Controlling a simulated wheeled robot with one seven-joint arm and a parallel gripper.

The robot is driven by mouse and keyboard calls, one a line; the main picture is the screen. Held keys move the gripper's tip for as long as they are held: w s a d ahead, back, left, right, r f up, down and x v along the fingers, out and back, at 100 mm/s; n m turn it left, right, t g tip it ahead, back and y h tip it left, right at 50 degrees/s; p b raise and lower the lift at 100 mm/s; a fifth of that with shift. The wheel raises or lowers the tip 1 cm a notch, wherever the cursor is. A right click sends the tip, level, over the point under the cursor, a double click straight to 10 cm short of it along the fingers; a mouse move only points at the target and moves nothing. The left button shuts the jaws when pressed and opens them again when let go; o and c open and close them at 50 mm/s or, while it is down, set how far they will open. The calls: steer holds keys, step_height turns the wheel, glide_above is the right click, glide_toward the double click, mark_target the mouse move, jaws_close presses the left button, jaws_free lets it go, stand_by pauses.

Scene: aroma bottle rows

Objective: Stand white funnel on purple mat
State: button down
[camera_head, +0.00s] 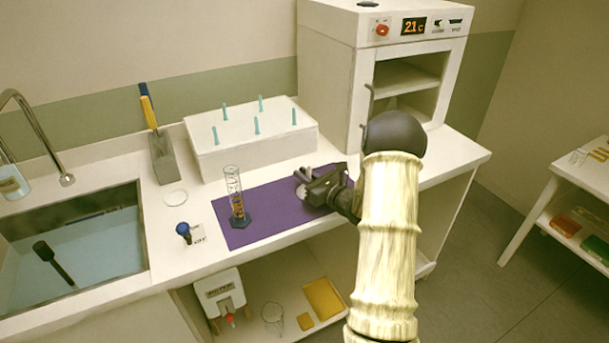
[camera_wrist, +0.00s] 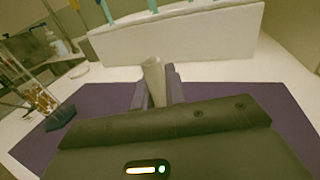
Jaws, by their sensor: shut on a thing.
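My gripper (camera_head: 309,181) is low over the right part of the purple mat (camera_head: 262,202). In the wrist view its fingers (camera_wrist: 156,88) are shut on a pale, tapered piece, the white funnel (camera_wrist: 153,74). The funnel stands roughly upright between the fingers, with its lower part hidden by them and the gripper body. In the head view the funnel is small and hard to make out at the fingertips. I cannot tell whether it touches the mat. The mat also spreads around the gripper in the wrist view (camera_wrist: 92,97).
A graduated cylinder with a blue base (camera_head: 236,200) stands on the mat, left of my gripper. A white box with teal pegs (camera_head: 250,150) stands behind. A white oven (camera_head: 330,70) is at back right, a sink (camera_head: 80,250) at left. The mat's middle is clear.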

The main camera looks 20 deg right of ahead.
steer(key=shift+f, duration=0.1)
steer(key=c, duration=1.4)
jaws_free()
steer(key=shift+c, duration=0.2)
steer(key=shift+d, duration=0.1)
steer(key=b+v, duration=0.1)
steer(key=v, duration=1.1)
steer(key=shift+w, duration=0.1)
